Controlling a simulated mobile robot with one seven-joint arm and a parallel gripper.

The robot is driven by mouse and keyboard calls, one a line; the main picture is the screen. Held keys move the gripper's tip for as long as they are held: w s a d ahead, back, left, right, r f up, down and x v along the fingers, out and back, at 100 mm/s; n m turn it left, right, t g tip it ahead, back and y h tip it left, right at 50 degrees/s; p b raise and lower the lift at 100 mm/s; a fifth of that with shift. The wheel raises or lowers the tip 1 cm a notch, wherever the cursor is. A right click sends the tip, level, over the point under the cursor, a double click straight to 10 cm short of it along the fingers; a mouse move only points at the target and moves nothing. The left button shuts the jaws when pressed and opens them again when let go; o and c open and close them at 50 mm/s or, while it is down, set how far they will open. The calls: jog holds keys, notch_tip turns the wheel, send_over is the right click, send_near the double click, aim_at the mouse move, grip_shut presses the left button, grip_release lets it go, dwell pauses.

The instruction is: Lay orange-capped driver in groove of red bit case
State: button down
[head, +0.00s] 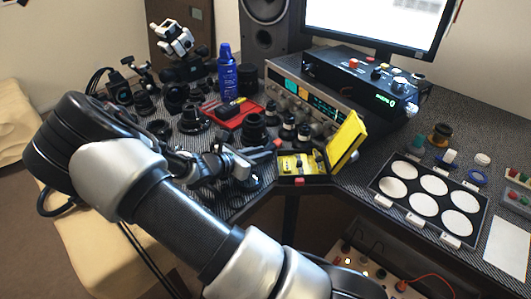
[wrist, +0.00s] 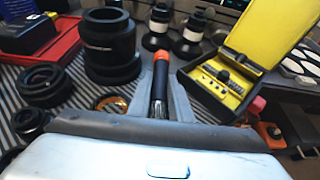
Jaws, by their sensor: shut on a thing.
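My gripper (wrist: 160,92) is shut on the orange-capped driver (wrist: 160,76). The driver has an orange end, a dark body and a shiny lower part between the fingers, and its orange end points away from the wrist. In the head view my gripper (head: 268,152) is over the desk, left of the yellow case, and I cannot make out the driver there. The red bit case (head: 224,119) lies open farther back on the desk. It also shows at the upper left of the wrist view (wrist: 64,45), apart from my gripper, with a black block in it. Its groove cannot be made out.
A large black lens barrel (wrist: 110,50) stands between my gripper and the red case. Black rings lie at the left. An open yellow case (head: 345,140) is close on the right. A blue spray can (head: 227,72) stands behind the red case. Lens parts crowd the desk.

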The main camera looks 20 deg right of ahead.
notch_tip(320, 180, up, 10)
jog(key=p, duration=0.3)
jog(key=s+a+r+n+t+y, duration=0.1)
jog(key=s+a+r+n+t, duration=0.2)
jog(key=a, duration=0.7)
jog(key=w+a+r, duration=0.2)
jog(key=w+r, duration=0.1)
jog(key=w, duration=0.6)
jog(key=w+d+f+m+g+h+b, duration=0.1)
jog(key=w+d+f+m+g, duration=0.25)
jog(key=w+d, duration=1.25)
jog(key=shift+t, duration=0.35)
jog(key=f+b, duration=0.1)
jog(key=f, duration=0.4)
jog(key=f+b, duration=0.1)
jog(key=f, duration=0.3)
jog(key=shift+a+f, duration=0.2)
jog(key=shift+f, duration=0.15)
